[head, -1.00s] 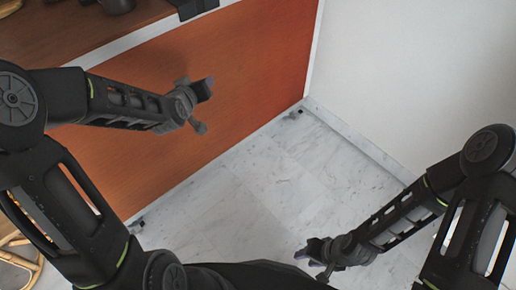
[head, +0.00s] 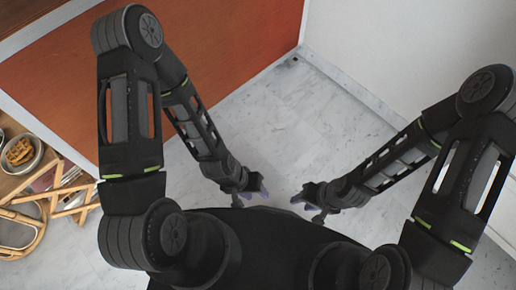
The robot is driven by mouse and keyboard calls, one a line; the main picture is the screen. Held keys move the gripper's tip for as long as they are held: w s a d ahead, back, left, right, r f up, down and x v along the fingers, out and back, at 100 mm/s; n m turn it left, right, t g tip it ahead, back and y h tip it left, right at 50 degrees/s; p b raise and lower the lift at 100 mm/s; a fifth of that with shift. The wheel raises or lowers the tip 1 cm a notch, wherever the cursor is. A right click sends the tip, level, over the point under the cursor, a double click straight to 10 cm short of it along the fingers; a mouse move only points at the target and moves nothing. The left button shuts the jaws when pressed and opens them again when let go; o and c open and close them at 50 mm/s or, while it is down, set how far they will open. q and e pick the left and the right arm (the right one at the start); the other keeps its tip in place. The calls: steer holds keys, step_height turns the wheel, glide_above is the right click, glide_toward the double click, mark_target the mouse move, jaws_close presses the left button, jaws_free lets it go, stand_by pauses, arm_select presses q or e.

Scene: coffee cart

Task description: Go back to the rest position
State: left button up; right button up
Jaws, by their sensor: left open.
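My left gripper (head: 262,188) is low in front of my body, at the middle of the head view, and points right. It is open and nothing shows in it. My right gripper (head: 298,198) is just to its right and points left toward it, with a small gap between the two. Its fingers are small and dark here, and I cannot tell whether they are open or shut. Both arms are bent inward in a near mirror pose above the marble floor.
The orange cart panel (head: 230,50) stands at the upper left, ahead of my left arm. A white wall (head: 400,45) is at the right. A wooden rack (head: 70,200) and a metal bowl (head: 22,152) are at the left. The marble floor (head: 290,120) between is clear.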

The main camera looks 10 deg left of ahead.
step_height(320, 180, up, 16)
steer(key=p, duration=1.6)
steer(key=shift+r, duration=0.15)
